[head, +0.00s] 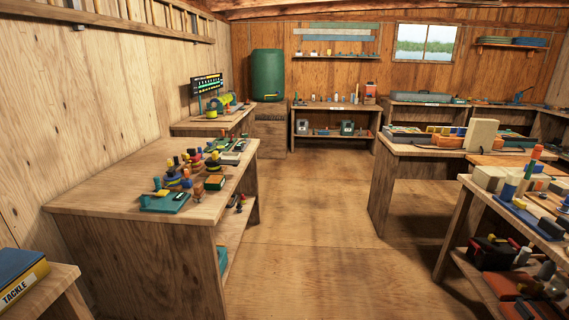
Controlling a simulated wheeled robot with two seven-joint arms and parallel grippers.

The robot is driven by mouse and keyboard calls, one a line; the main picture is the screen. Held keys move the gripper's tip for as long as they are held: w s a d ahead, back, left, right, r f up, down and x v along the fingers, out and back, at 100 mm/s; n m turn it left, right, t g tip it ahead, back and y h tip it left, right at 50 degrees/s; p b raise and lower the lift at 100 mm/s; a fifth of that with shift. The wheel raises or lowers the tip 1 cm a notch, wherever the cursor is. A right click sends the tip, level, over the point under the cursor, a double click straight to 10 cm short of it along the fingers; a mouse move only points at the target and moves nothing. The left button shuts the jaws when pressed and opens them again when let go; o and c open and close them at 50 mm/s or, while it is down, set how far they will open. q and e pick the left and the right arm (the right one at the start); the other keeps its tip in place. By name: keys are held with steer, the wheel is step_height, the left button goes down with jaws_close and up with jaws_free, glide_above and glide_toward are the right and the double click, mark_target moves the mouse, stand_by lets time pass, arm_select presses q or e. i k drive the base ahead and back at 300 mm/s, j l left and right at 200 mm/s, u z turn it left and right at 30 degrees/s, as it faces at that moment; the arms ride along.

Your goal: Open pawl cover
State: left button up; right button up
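I cannot pick out a pawl cover in the head view; the small parts are too far off to tell apart. Neither of my grippers is in view. The left wooden bench (110,204) carries a cluster of small coloured items, some of which look like spools or reels. A flat green piece (163,203) with small parts on it lies near the bench's front edge. A small green and orange box (215,182) sits to the right of it.
Open wooden floor (310,235) runs between the left bench and the right benches. A box marked TACKLE (22,280) stands at lower left. A green barrel (267,75) stands at the back. A pale block (481,135) stands on the middle right bench (405,149).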

mark_target(212, 160)
steer(key=i+l, duration=0.1)
steer(key=i, duration=1.55)
